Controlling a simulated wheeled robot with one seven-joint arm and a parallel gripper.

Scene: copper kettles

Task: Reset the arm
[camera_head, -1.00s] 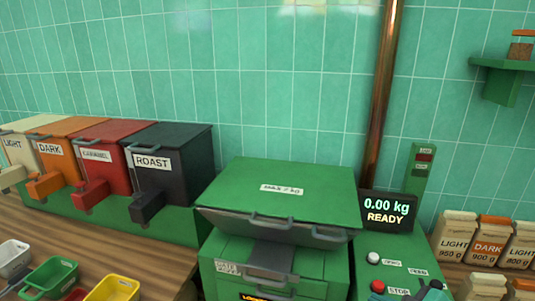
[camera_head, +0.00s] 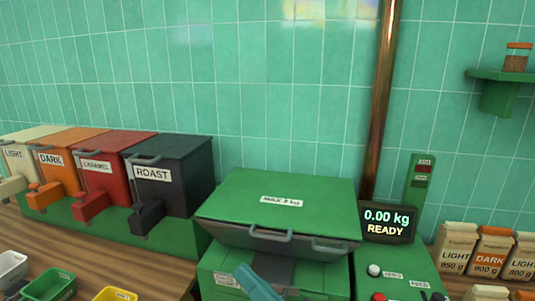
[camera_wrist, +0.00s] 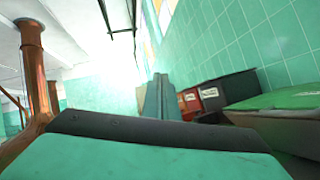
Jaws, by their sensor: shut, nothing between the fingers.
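My gripper (camera_wrist: 159,92) shows in the wrist view as two teal fingers pressed together beyond its dark and teal body, with nothing between them. In the head view a teal piece of my arm or gripper (camera_head: 260,284) rises from the bottom edge, in front of the green scale machine (camera_head: 300,201). I cannot tell the gap between it and the machine. The rest of my arm is out of the head view.
Bean dispensers, light, dark, caramel and roast (camera_head: 168,172), stand at left. Small bins, including a green one (camera_head: 50,284), sit below. The display (camera_head: 387,219) reads 0.00 kg READY. Paper bags (camera_head: 457,246) stand at right. A copper pipe (camera_head: 380,110) runs up the wall.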

